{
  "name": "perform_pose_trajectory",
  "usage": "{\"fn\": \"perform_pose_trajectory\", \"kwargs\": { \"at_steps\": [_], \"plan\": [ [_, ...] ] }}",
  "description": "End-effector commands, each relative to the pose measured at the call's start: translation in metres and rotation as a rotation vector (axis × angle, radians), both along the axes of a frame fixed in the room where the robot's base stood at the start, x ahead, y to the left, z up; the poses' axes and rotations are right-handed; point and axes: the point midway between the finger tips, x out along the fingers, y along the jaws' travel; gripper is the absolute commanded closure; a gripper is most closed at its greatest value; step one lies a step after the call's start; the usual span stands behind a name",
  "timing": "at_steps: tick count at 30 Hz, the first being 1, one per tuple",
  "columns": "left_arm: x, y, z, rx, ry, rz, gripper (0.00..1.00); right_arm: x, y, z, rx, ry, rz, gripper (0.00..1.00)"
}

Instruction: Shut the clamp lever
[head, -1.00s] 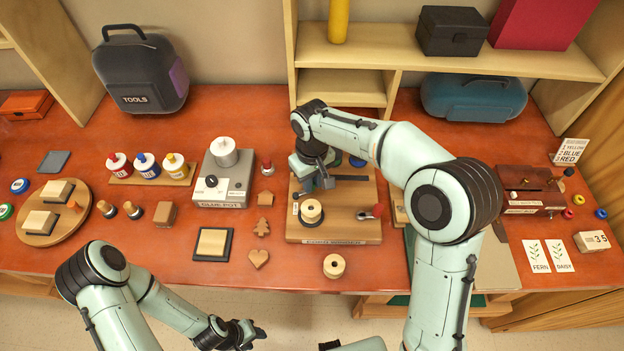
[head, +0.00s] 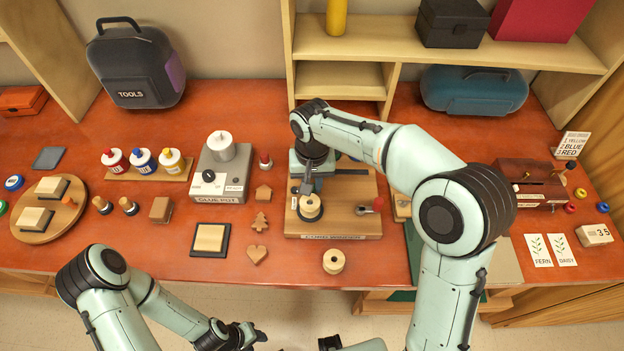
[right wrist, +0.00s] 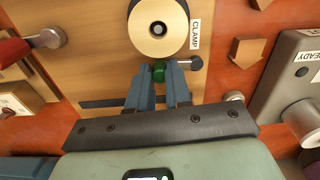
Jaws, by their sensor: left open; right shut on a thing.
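The wooden clamp board (head: 345,228) stands mid-table; a wooden spool (head: 310,207) sits on it. In the right wrist view the spool (right wrist: 158,28) is just beyond my fingertips, beside the CLAMP label (right wrist: 195,33). My right gripper (head: 306,189) is over the board behind the spool. In the right wrist view its fingers (right wrist: 158,84) are shut on a small green grip (right wrist: 158,72), seemingly the clamp lever's; a grey metal pivot (right wrist: 195,63) shows beside it. The fingers hide most of the lever. My left gripper (head: 243,336) is open and empty off the table's front edge.
A red-handled lever (head: 369,207) is on the board's right side. The glue pot (head: 222,172) stands left of the board, with small wooden shapes between. A loose spool (head: 333,261) lies in front. My right arm covers the table right of the board.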

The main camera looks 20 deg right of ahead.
Motion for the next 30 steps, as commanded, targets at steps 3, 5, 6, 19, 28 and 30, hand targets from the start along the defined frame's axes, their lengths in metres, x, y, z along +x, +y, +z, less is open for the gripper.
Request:
{"fn": "perform_pose_trajectory", "kwargs": {
  "at_steps": [3, 5, 6, 19, 28, 30],
  "plan": [
    [-0.0014, 0.0000, -0.0018, 0.000, 0.001, 0.000, 0.57, -0.0021, 0.0010, 0.0006, 0.001, -0.001, -0.049, 1.00],
    [-0.0017, 0.0000, -0.0023, 0.000, 0.002, 0.000, 0.57, -0.0029, 0.0013, 0.0007, 0.001, -0.001, -0.068, 1.00],
    [-0.0018, 0.0000, -0.0025, 0.000, 0.002, 0.000, 0.57, -0.0032, 0.0016, 0.0008, 0.001, -0.001, -0.079, 1.00],
    [-0.0021, -0.0001, -0.0029, 0.000, 0.002, 0.000, 0.57, -0.0041, 0.0023, 0.0014, 0.001, -0.001, -0.108, 1.00],
    [-0.0021, 0.0000, -0.0029, 0.000, 0.002, 0.000, 0.57, -0.0041, 0.0023, 0.0011, 0.001, -0.001, -0.107, 0.56],
    [-0.0021, 0.0000, -0.0029, 0.000, 0.002, 0.000, 0.57, -0.0041, 0.0022, 0.0009, 0.001, -0.001, -0.107, 0.56]
  ]
}}
